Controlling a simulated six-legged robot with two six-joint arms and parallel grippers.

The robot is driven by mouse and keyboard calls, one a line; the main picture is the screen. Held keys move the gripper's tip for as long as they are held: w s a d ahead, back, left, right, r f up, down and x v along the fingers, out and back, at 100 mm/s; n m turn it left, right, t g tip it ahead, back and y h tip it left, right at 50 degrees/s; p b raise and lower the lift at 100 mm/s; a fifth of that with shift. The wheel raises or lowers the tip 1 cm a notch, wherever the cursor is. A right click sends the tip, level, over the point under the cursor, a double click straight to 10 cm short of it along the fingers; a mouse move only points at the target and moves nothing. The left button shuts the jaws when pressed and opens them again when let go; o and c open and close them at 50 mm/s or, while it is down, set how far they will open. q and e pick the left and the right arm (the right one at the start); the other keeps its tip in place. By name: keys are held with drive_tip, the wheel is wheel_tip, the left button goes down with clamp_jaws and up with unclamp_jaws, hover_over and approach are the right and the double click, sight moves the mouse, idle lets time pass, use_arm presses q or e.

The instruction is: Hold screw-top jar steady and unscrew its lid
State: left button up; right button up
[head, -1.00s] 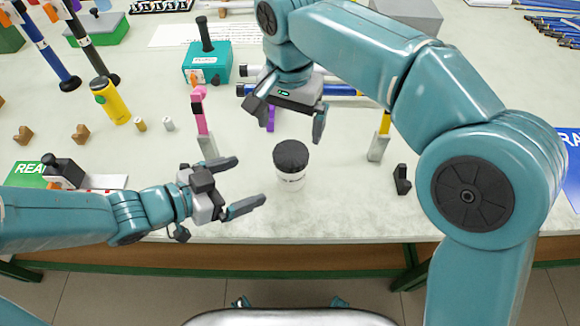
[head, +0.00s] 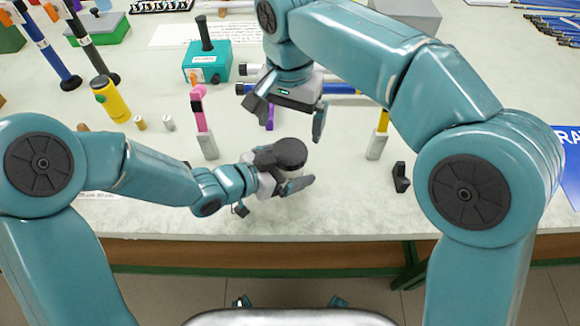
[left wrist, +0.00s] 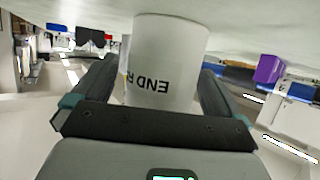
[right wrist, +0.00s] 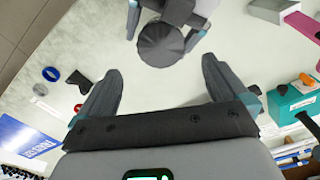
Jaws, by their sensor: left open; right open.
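The screw-top jar has a dark ribbed lid (head: 290,152) and a white body, mostly hidden by my left gripper in the head view. My left gripper (head: 288,172) is open, low over the table, with its fingers on either side of the jar. In the left wrist view the white jar body (left wrist: 168,55), with dark upside-down lettering, stands between the two fingers; firm contact cannot be told. My right gripper (head: 290,122) is open and empty, above and behind the jar. In the right wrist view the lid (right wrist: 160,44) lies beyond its spread fingers.
A pink upright (head: 201,115) in a grey block and a yellow upright (head: 383,122) stand either side behind the jar. A black bracket (head: 401,177) is at right. A yellow bottle (head: 111,100) and a teal block (head: 207,62) stand farther back.

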sight(290, 151)
use_arm(q)
drive_tip(key=c, duration=0.7)
use_arm(e)
drive_tip(key=shift+w, duration=0.1)
use_arm(q)
drive_tip(key=c, duration=1.1)
clamp_jaws()
use_arm(e)
drive_tip(key=m, duration=0.3)
drive_tip(key=shift+m, duration=0.4)
drive_tip(key=shift+f+m, duration=0.3)
wheel_tip(290, 151, down, 8)
drive_tip(key=shift+r, duration=0.25)
